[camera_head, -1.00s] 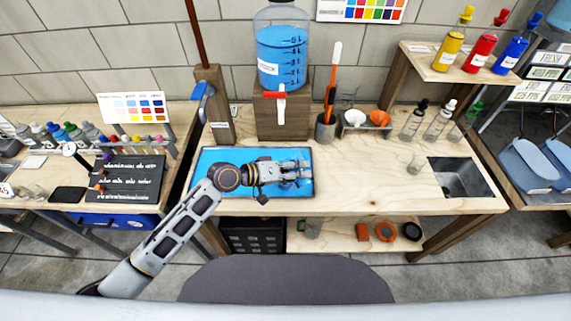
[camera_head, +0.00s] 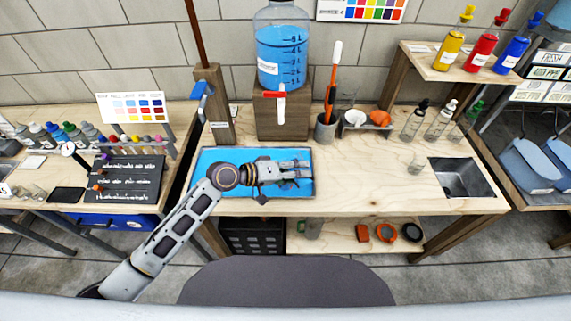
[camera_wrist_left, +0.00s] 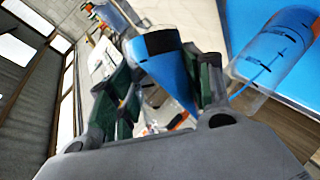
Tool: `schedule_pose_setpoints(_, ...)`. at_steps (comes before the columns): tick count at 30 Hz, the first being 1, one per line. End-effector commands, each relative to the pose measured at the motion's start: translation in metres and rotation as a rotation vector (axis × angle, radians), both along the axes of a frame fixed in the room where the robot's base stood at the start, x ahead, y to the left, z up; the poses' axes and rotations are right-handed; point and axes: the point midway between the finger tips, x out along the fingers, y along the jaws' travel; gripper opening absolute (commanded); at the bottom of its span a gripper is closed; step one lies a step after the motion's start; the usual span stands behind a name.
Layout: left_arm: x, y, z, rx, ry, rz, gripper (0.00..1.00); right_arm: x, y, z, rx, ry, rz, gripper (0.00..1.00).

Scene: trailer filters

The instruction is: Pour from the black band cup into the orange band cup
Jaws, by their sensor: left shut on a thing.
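My left gripper (camera_head: 296,172) is over the blue tray (camera_head: 216,157) on the wooden bench. In the left wrist view, the gripper (camera_wrist_left: 165,88) is shut on a clear cup with a black band (camera_wrist_left: 161,42). Blue liquid (camera_wrist_left: 172,72) fills part of this cup, and its surface lies slanted against the walls. A second clear cup with an orange band (camera_wrist_left: 306,18) is apart from it at the right of the wrist view, against the blue tray. A thin blue line shows in it; I cannot tell whether this is a stream. The head view hides most of both cups.
A large blue-filled dispenser (camera_head: 282,50) with a red and white tap stands on a wooden block behind the tray. A dark tool pot (camera_head: 326,128) is to its right. The bench right of the tray is mostly clear up to the sink (camera_head: 462,178).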

Motion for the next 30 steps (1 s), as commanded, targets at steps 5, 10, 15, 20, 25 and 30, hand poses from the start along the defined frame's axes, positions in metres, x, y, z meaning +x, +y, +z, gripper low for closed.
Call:
schedule_pose_setpoints(5, 0.0004, -0.0002, -0.0001, -0.007, 0.008, 0.0, 0.2, 0.0, -0.0007, -0.0016, -0.001, 0.0, 0.0, 0.4)
schedule_pose_setpoints(10, 0.0004, -0.0002, -0.0005, -0.013, 0.017, 0.0, 0.2, 0.0, -0.0009, -0.0028, -0.001, 0.0, 0.0, 0.4)
schedule_pose_setpoints(15, 0.0004, -0.0002, -0.001, -0.019, 0.024, -0.001, 0.2, 0.0, -0.0008, -0.004, -0.001, 0.0, 0.0, 0.4)
schedule_pose_setpoints(20, 0.0004, -0.0002, -0.0013, -0.024, 0.033, 0.0, 0.2, 0.0, -0.0008, -0.0051, -0.001, 0.0, 0.0, 0.4)
schedule_pose_setpoints(25, 0.0003, -0.0001, -0.0018, -0.029, 0.04, -0.001, 0.2, 0.0, -0.0008, -0.0062, -0.001, 0.0, 0.0, 0.4)
schedule_pose_setpoints(30, 0.0003, -0.0001, -0.0021, -0.036, 0.048, -0.001, 0.2, 0.0, -0.0007, -0.0073, -0.001, 0.0, 0.0, 0.4)
